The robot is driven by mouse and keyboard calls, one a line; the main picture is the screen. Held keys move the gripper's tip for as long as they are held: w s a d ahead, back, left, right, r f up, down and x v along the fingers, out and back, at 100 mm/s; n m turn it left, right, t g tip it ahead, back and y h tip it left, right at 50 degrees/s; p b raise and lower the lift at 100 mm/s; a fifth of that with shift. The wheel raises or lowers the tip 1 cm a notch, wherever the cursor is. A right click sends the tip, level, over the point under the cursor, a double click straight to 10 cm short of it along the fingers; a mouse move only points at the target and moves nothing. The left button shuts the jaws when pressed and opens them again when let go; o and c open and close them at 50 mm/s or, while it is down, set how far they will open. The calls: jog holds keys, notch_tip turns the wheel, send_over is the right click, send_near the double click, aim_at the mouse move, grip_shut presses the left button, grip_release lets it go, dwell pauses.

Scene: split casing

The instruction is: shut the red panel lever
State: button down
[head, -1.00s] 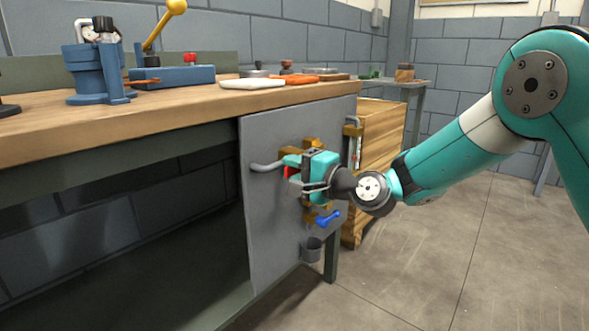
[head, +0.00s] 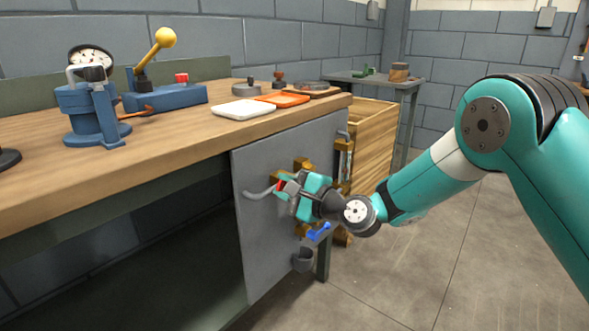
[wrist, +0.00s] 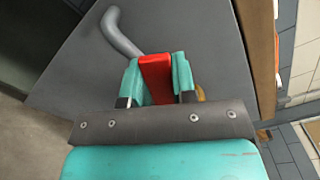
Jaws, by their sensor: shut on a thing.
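The red panel lever (wrist: 156,78) sits between the two teal fingers of my gripper (wrist: 157,70) in the wrist view. In the head view, a small part of the red lever (head: 282,186) shows at the fingertips of my gripper (head: 292,189), in front of the grey panel (head: 262,240). The gripper is shut on the lever and tilted. The hand hides most of the lever and its mount. Brass-coloured fittings (head: 302,164) show on the panel around the hand.
A grey bent handle (head: 257,194) is just left of the fingertips; it also shows in the wrist view (wrist: 118,32). A blue lever (head: 318,232) and a dark cup (head: 302,259) are below the hand. The workbench (head: 190,150) overhangs the panel. A wooden cabinet (head: 370,145) stands behind.

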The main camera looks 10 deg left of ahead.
jog(key=m+p, duration=0.1)
jog(key=r+m+p, duration=0.1)
jog(key=p, duration=0.1)
jog(key=r+m+p, duration=0.1)
jog(key=p, duration=0.1)
jog(key=shift+w+d+m, duration=0.3)
jog(key=shift+w+m, duration=0.1)
jog(key=m+p, duration=0.2)
jog(key=p, duration=0.1)
jog(key=w+r+m+p, duration=0.1)
jog(key=p, duration=0.1)
jog(key=shift+d+m, duration=0.3)
jog(key=shift+d, duration=0.05)
jog(key=shift+w+d+m+p, duration=0.35)
jog(key=shift+w+m+p, duration=0.15)
jog(key=shift+m+p, duration=0.6)
jog(key=shift+w+d+f+m+p, duration=0.1)
jog(key=shift+w+d+m+p, duration=0.2)
jog(key=shift+m, duration=0.45)
jog(key=shift+w+d+m+p, duration=0.1)
jog(key=shift+w+m+p, duration=0.15)
jog(key=shift+m+p, duration=0.35)
jog(key=shift+m, duration=0.25)
jog(key=c, duration=0.9)
grip_release()
